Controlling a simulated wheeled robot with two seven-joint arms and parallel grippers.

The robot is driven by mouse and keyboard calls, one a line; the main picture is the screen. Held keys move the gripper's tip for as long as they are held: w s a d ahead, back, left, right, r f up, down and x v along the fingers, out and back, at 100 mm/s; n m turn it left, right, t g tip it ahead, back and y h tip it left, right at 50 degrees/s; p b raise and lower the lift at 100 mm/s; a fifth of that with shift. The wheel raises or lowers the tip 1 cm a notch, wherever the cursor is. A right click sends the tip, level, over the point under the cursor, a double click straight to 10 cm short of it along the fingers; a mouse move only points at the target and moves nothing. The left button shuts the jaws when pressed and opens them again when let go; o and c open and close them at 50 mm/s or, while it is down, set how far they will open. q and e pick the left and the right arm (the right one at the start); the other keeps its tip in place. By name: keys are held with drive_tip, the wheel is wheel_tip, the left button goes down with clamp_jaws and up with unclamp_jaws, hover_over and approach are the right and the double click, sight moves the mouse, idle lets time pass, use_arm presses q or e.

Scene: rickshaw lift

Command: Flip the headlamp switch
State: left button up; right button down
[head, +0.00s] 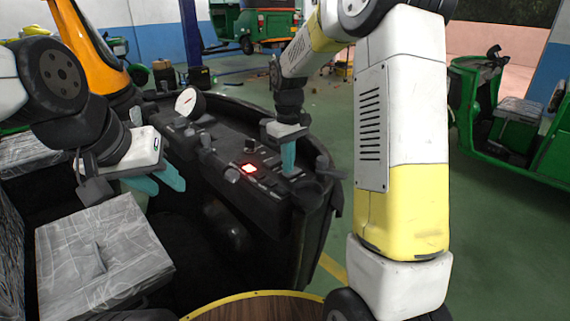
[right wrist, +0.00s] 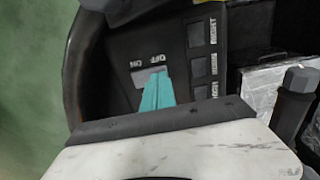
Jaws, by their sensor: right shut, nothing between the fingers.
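The dashboard panel (head: 228,152) of the rickshaw runs across the middle of the head view. In the right wrist view, a pale rectangular switch (right wrist: 141,79) sits beside ON and OFF lettering on the dark panel. I cannot read a headlamp label on it. My right gripper (head: 288,172) points down at the panel's right part. Its teal fingers are together and empty; in the right wrist view their tips (right wrist: 154,80) overlap the switch, and I cannot tell whether they touch it. My left gripper (head: 174,186) hangs over the seat side, its teal fingers apart and empty.
A red lit button (head: 250,169) glows left of my right gripper. Several dark buttons (right wrist: 198,67) line the panel in the right wrist view. A round gauge (head: 189,102) stands on the dashboard. A grey seat (head: 100,255) is at lower left. Another green rickshaw (head: 515,125) stands right.

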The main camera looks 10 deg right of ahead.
drive_tip(key=shift+f, duration=0.25)
drive_tip(key=shift+r, duration=3.5)
